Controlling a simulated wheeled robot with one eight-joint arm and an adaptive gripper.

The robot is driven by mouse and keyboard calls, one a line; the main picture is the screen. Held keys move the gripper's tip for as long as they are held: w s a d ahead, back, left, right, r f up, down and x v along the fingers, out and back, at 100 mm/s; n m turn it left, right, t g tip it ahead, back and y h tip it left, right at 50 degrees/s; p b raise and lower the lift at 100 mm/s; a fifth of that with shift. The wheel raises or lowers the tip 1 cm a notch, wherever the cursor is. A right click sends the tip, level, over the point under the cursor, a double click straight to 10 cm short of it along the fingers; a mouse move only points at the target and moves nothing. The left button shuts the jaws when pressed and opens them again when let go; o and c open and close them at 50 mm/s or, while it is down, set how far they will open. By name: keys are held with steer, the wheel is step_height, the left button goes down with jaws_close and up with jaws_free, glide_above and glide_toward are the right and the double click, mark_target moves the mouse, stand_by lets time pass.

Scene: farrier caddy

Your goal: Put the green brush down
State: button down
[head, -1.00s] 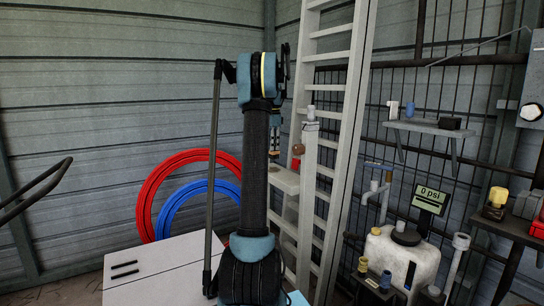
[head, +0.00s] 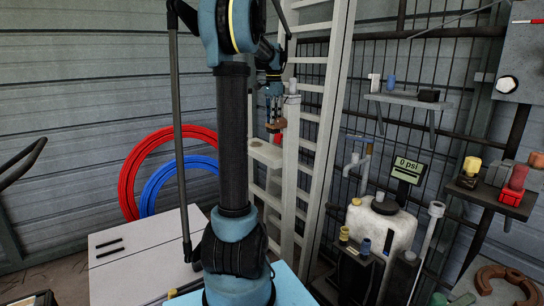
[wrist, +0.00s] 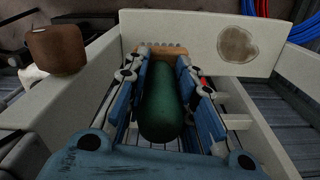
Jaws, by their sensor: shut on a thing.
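The green brush is between my gripper's blue fingers (wrist: 164,58) in the wrist view. Its rounded dark green body (wrist: 160,105) points toward the camera, and a brown, ridged end (wrist: 163,50) shows beyond the fingertips. My gripper is shut on it. In the head view my gripper (head: 274,108) is small, beyond my arm, with a brown piece (head: 276,127) at its tip, above a pale ledge beside the ladder. The green body cannot be made out there. Whether the brush touches anything below is hidden.
Pale boards surround the gripper in the wrist view; the far board (wrist: 205,42) has a brown round mark. A brown block-like thing (wrist: 55,50) is at left. In the head view are the pale ledge (head: 266,153), white ladder (head: 328,115), hoses (head: 128,165) and a white tank (head: 385,229).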

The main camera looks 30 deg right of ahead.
steer(key=shift+s+f, duration=0.15)
steer(key=shift+f, duration=4.85)
steer(key=shift+f, duration=0.1)
steer(key=c, duration=1.3)
jaws_free()
steer(key=shift+c, duration=0.2)
